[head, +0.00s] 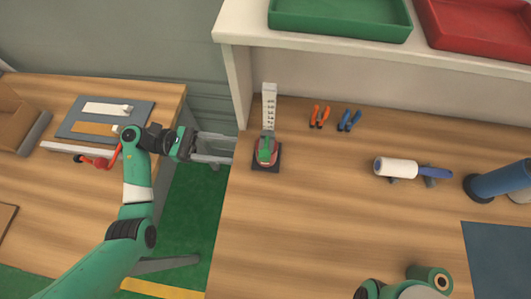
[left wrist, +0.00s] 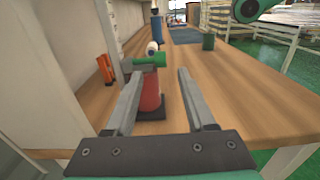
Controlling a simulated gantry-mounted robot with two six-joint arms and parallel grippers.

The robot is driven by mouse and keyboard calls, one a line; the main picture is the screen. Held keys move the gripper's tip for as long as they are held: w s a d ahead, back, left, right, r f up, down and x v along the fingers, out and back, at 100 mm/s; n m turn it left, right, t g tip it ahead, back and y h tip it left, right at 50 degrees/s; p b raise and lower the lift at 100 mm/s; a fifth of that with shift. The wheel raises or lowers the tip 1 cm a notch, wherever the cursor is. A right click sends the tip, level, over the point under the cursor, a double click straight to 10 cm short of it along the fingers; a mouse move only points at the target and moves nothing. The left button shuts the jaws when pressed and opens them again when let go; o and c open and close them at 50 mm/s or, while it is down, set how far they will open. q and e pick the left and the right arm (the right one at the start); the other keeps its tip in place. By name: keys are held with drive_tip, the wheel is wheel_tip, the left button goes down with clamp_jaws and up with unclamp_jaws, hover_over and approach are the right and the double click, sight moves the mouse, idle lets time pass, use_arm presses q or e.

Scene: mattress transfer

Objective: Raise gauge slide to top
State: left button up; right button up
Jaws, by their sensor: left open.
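The gauge stands on the right bench, near its left edge. Its upright white scale (head: 269,104) has dark marks, and its green slide (head: 264,150) sits low, just above the dark base (head: 266,168). In the left wrist view the green slide (left wrist: 150,61) shows above a red part (left wrist: 151,92) of the gauge. My left gripper (head: 231,150) is open and empty, just left of the gauge at low height. In the left wrist view its fingers (left wrist: 160,74) point at the gauge, with the slide beyond and between their tips. My right gripper is out of view.
Orange pliers (head: 319,116) and blue pliers (head: 348,120) lie right of the gauge. A white roller (head: 396,168) lies farther right. A shelf with a green tray (head: 340,18) and a red tray (head: 480,25) overhangs behind. The bench between gauge and front is clear.

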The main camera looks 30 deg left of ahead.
sight(266, 153)
use_arm(q)
drive_tip(key=x, duration=1)
drive_tip(key=shift+d, duration=0.25)
clamp_jaws()
idle(0.9)
